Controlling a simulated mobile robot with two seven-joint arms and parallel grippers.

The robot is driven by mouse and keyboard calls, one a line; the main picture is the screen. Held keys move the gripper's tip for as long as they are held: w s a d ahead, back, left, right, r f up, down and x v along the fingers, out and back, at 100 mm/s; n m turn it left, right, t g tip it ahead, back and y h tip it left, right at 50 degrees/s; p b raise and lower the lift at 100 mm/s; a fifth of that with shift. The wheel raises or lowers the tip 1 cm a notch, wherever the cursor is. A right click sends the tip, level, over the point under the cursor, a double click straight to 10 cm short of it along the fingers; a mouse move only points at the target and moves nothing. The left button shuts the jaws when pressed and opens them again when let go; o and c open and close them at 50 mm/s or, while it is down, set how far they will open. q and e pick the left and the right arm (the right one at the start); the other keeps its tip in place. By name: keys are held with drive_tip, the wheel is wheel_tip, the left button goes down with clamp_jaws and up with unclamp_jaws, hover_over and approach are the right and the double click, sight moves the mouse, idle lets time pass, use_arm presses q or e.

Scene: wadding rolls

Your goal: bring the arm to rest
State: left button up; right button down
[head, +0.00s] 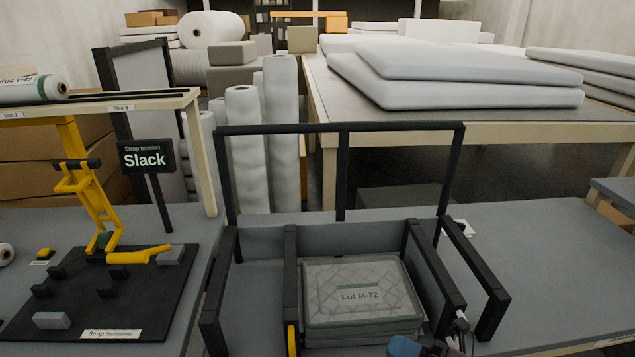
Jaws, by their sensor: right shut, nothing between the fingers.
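My right gripper (428,348) shows only in part at the bottom edge of the head view, as dark and blue parts just in front of the black frame. It is shut and empty. It is low and to the right of the wrapped pack labelled "Lot M-72" (358,296), which lies flat between the black uprights. Most of my right arm is out of view. My left gripper is not in view.
The black frame (340,129) stands around the pack. At left are the yellow strap tensioner (84,180), its black board (105,300) and a sign reading "Slack" (146,158). White rolls (281,130) stand behind.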

drive_tip(key=s+d+f+m+t+h, duration=0.25)
drive_tip(key=d+f+m+h, duration=0.3)
drive_tip(key=m, duration=0.55)
drive_tip(key=s+d+f+m+t+h, duration=0.1)
drive_tip(key=d+f+m+t+h, duration=0.3)
drive_tip(key=m+h, duration=0.5)
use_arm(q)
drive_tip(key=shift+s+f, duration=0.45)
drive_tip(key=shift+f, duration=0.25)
use_arm(e)
drive_tip(key=s+d+f+m+g+h, duration=0.2)
drive_tip(key=s+d+f+m+g, duration=0.2)
drive_tip(key=s+f+m, duration=0.5)
drive_tip(key=shift+s+f+m+g, duration=0.15)
drive_tip(key=shift+s+m+g, duration=0.5)
drive_tip(key=shift+m, duration=0.55)
drive_tip(key=shift+w+d, duration=0.1)
drive_tip(key=shift+w, duration=0.05)
